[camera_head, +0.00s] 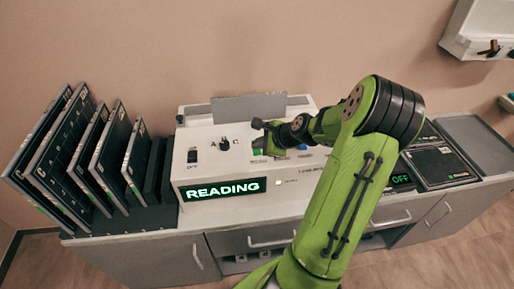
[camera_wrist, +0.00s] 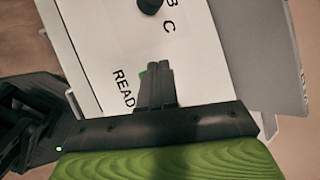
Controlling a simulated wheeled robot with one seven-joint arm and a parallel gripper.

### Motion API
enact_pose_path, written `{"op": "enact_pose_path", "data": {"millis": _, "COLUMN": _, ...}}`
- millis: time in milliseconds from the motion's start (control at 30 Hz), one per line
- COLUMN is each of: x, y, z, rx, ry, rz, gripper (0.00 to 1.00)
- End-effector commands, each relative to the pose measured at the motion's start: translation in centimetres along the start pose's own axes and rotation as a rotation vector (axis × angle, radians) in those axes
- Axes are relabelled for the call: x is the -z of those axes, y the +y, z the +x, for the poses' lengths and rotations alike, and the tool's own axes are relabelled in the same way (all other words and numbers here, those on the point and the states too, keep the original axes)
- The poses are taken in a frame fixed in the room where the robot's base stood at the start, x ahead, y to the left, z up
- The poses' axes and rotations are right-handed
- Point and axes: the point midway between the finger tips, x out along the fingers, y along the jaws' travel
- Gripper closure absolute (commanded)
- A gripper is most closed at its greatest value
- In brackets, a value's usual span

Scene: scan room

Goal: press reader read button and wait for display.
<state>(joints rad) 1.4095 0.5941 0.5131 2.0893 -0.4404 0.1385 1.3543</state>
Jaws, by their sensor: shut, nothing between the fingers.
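The reader (camera_head: 200,160) is a white machine on the counter. Its front display (camera_head: 222,190) is lit and shows "READING" in green letters. The green read button (camera_head: 257,152) is on its top panel; in the wrist view a sliver of the green button (camera_wrist: 143,76) shows beside my fingers, by the printed word "READ". My gripper (camera_head: 259,124) is shut and empty, its fingertips at the button in the wrist view (camera_wrist: 158,68). The fingers hide most of the button, so I cannot tell whether they touch it.
A dark rack (camera_head: 158,180) with several upright cassettes (camera_head: 72,150) stands left of the reader.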

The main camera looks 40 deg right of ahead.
Motion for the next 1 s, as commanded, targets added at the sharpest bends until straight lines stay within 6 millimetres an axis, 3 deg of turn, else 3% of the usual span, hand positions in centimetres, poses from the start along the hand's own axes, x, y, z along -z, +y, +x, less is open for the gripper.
{"op": "enact_pose_path", "data": {"millis": 433, "x": -0.5, "y": -0.5, "z": -0.6, "rx": 0.001, "ry": 0.0, "rz": -0.001, "gripper": 1.0}}
{"op": "enact_pose_path", "data": {"millis": 1000, "x": -3.0, "y": -3.0, "z": -4.0, "rx": 0.001, "ry": -0.001, "rz": -0.001, "gripper": 1.0}}
